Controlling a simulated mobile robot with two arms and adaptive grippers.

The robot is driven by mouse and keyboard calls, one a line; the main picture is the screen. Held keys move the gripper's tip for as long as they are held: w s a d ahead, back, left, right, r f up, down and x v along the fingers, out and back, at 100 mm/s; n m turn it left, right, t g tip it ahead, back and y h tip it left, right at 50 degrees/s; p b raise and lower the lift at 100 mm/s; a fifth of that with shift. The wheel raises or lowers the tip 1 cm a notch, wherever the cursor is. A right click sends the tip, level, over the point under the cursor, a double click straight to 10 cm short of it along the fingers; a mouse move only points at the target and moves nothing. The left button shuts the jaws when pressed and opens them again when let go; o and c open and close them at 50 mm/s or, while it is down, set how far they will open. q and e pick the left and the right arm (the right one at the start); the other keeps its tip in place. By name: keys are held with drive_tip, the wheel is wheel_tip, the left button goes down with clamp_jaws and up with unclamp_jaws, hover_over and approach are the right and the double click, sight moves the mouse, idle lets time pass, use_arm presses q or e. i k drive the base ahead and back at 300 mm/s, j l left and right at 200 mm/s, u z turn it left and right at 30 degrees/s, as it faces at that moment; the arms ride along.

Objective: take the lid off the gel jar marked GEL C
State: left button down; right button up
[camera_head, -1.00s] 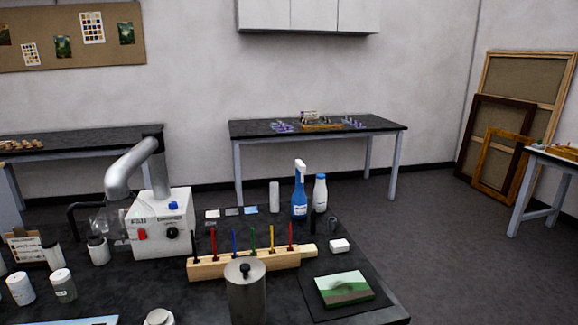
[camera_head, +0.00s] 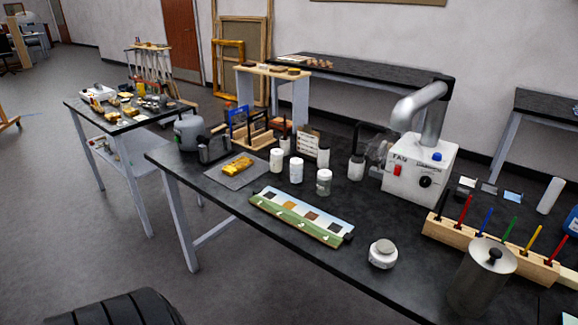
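Several small jars and bottles stand on the long black table (camera_head: 225,205). The markings are too small to read, so I cannot tell which is GEL C. Neither gripper is in view.
The white extractor machine (camera_head: 418,171), a pen rack (camera_head: 480,243) and a metal canister (camera_head: 481,279) fill the right. A painted strip (camera_head: 301,216) lies near the front edge; a gilt piece (camera_head: 237,165) lies on a grey mat. The table between strip and squat jar is clear.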

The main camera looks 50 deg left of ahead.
sight(296, 175)
drive_tip(key=u, duration=1.5)
drive_tip(key=i+j+z, duration=0.1)
drive_tip(key=z, duration=0.65)
drive_tip(key=i+j+z, duration=0.3)
drive_tip(key=j, duration=0.2)
drive_tip(key=j+z, duration=0.25)
drive_tip(key=j, duration=0.25)
drive_tip(key=i+j+z, duration=0.3)
drive_tip(key=j, duration=0.25)
drive_tip(key=j+z, duration=0.3)
drive_tip(key=j, duration=0.25)
drive_tip(key=k, duration=0.05)
